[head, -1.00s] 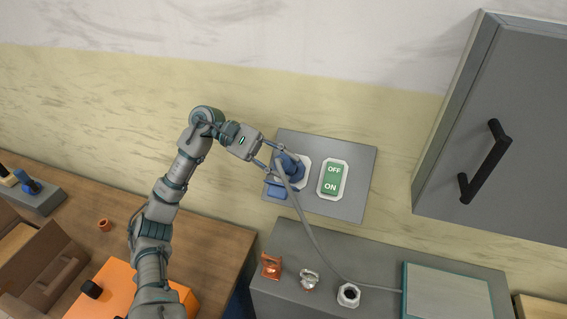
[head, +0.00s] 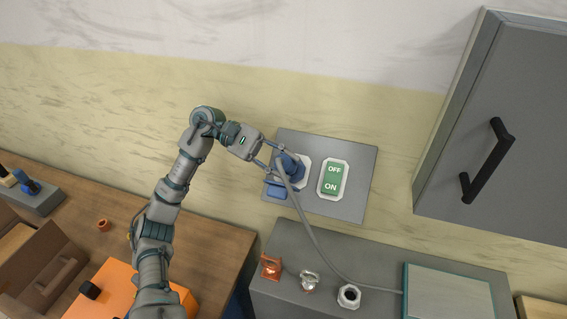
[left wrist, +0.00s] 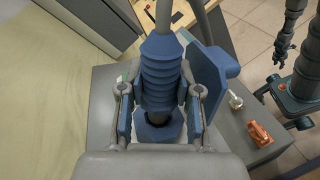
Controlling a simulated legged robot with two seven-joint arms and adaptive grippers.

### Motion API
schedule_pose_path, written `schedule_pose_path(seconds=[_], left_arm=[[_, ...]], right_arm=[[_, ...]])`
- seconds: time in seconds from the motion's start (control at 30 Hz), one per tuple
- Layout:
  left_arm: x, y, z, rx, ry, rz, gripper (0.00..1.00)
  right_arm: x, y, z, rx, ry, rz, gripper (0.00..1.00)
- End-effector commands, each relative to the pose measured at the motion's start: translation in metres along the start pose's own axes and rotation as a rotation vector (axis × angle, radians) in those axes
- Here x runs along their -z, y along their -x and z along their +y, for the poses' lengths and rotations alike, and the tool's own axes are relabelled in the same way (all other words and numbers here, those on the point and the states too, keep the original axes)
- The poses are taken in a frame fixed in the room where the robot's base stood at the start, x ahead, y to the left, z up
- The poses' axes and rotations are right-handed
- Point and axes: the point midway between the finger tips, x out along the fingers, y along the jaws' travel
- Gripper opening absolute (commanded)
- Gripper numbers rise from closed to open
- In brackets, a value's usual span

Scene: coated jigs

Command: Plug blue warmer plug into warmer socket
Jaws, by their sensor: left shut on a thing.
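The blue warmer plug (head: 288,167) is at the left part of the grey wall panel, with its grey cable running down to the right. My left gripper (head: 275,158) is shut on the plug. The left wrist view shows the ribbed plug body (left wrist: 162,75) between the two fingers. The warmer socket (head: 304,172) is a pale plate with a blue part, mostly hidden behind the plug. In the left wrist view its blue ring (left wrist: 160,128) surrounds the dark end of the plug; how deep the plug sits I cannot tell. A blue flap (left wrist: 208,75) stands open beside it.
A green OFF/ON switch (head: 333,179) is right of the socket. Below, a grey cabinet (head: 285,245) bears an orange jig (head: 271,266), a silver jig (head: 309,279) and a teal-edged plate (head: 455,290). A wall cabinet (head: 500,130) with a black handle hangs at right.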

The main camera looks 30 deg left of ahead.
Motion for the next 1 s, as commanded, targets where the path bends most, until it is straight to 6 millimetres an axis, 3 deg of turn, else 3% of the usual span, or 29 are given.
schedule_pose_path(seconds=[1.0], left_arm=[[0.026, -0.001, 0.0, 0.0, -0.001, 0.0, 0.0]], right_arm=[[-0.004, -0.011, -0.001, 0.001, 0.0, -0.005, 0.4]])
